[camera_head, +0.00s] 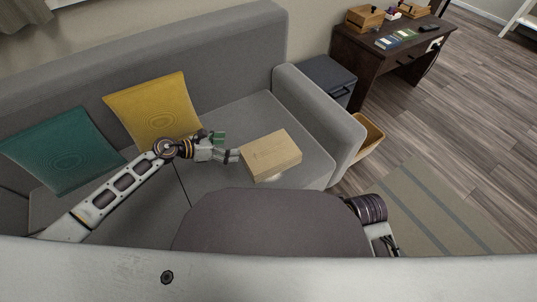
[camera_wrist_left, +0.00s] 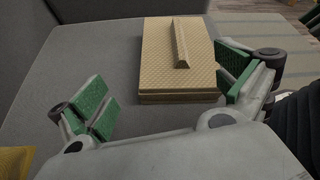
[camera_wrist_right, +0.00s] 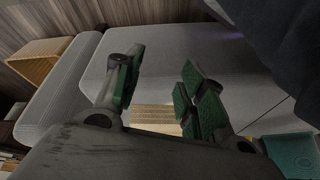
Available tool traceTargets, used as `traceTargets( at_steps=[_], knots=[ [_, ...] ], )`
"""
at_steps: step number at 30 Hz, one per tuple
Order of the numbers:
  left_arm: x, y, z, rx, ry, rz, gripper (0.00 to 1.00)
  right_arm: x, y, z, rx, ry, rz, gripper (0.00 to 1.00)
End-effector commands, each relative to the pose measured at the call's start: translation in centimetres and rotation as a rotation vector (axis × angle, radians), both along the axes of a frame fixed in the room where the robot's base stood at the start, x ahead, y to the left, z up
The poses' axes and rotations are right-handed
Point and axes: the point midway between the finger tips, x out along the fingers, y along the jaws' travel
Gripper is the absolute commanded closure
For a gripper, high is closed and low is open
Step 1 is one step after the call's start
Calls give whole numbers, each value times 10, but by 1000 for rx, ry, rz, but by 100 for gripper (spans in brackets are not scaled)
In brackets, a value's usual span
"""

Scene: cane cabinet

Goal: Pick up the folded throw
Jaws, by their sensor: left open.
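The folded throw (camera_head: 270,153) is a tan, box-like textured bundle on the right part of the grey sofa seat. In the left wrist view, the throw (camera_wrist_left: 160,50) has a raised ridge on top and layered edges. My left gripper (camera_head: 236,156) is open at the throw's left side. Its spread fingers (camera_wrist_left: 170,95) show the throw ahead between them, the right finger close to its edge. My right gripper (camera_wrist_right: 160,90) is open in its own view, with layered tan edges of the throw (camera_wrist_right: 154,113) low between its fingers. Contact is unclear.
The grey sofa (camera_head: 160,50) has a right armrest (camera_head: 318,110). A yellow cushion (camera_head: 150,105) and a teal cushion (camera_head: 60,150) lean on its back. A dark grey rounded shape (camera_head: 270,225) covers the foreground. A desk (camera_head: 375,50) and a tan bin (camera_head: 367,138) stand at right.

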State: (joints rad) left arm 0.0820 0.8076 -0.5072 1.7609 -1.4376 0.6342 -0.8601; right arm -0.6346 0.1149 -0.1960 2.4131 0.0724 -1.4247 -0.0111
Motion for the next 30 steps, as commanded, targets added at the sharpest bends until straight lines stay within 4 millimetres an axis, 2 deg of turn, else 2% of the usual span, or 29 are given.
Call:
traceTargets(
  at_steps=[11,30],
  knots=[
    [2,-4,-2,-4,0,2,0,0,1,-2,3,-2,-1,60],
    [30,-54,-30,-5,-1,3,0,8,10,-28,49,-50,-5,60]
  ],
)
